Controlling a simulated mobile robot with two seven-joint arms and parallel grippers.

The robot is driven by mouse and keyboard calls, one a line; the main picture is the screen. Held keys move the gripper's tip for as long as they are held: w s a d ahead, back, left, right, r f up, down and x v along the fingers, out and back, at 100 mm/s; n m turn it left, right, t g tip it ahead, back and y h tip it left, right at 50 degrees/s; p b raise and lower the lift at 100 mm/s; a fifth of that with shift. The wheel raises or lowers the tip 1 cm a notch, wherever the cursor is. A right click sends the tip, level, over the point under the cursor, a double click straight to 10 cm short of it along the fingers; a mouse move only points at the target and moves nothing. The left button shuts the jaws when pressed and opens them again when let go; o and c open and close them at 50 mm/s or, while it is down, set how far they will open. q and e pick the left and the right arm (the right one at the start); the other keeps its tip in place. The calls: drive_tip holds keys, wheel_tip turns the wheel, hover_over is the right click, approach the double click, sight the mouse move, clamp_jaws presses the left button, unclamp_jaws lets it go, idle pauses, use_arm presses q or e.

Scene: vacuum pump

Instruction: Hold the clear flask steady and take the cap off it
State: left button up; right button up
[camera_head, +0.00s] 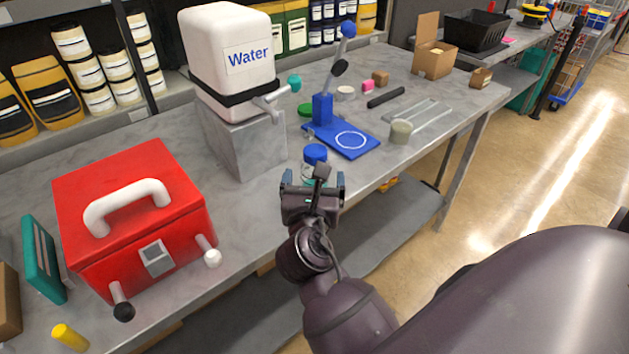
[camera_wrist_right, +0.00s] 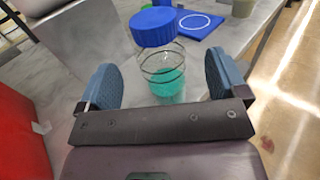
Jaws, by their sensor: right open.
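The clear flask (camera_head: 308,172) stands on the grey workbench near its front edge. It holds teal liquid, and the blue cap (camera_head: 315,153) is on its top. In the right wrist view the flask (camera_wrist_right: 163,70) and its cap (camera_wrist_right: 153,27) show upright beyond and between the fingers. My right gripper (camera_head: 313,180) is open and empty, just in front of the flask, with its blue-grey finger pads spread to either side. It hides the lower part of the flask in the head view. My left gripper is not in view.
A white water tank (camera_head: 228,45) with a tap stands on a grey block (camera_head: 250,145) behind left. A red case (camera_head: 135,215) is at left. A blue stand (camera_head: 347,140) and a grey-green cup (camera_head: 400,131) are behind right. Bare bench lies between case and flask.

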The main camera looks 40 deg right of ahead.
drive_tip(key=x, duration=0.1)
drive_tip(key=b+x, duration=0.1)
drive_tip(key=x, duration=0.1)
drive_tip(key=b+x, duration=0.1)
drive_tip(key=shift+w+d+f, duration=0.15)
drive_tip(key=shift+w+f, duration=0.1)
drive_tip(key=shift+w, duration=0.1)
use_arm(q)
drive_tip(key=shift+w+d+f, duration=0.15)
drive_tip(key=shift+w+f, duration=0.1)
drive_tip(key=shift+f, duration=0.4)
use_arm(e)
drive_tip(key=shift+w+d+r, duration=0.1)
drive_tip(key=shift+w+d, duration=0.1)
drive_tip(key=shift+d, duration=0.05)
drive_tip(key=c, duration=1.1)
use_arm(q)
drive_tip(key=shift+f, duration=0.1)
use_arm(e)
drive_tip(key=shift+o, duration=0.2)
drive_tip(key=shift+r, duration=0.15)
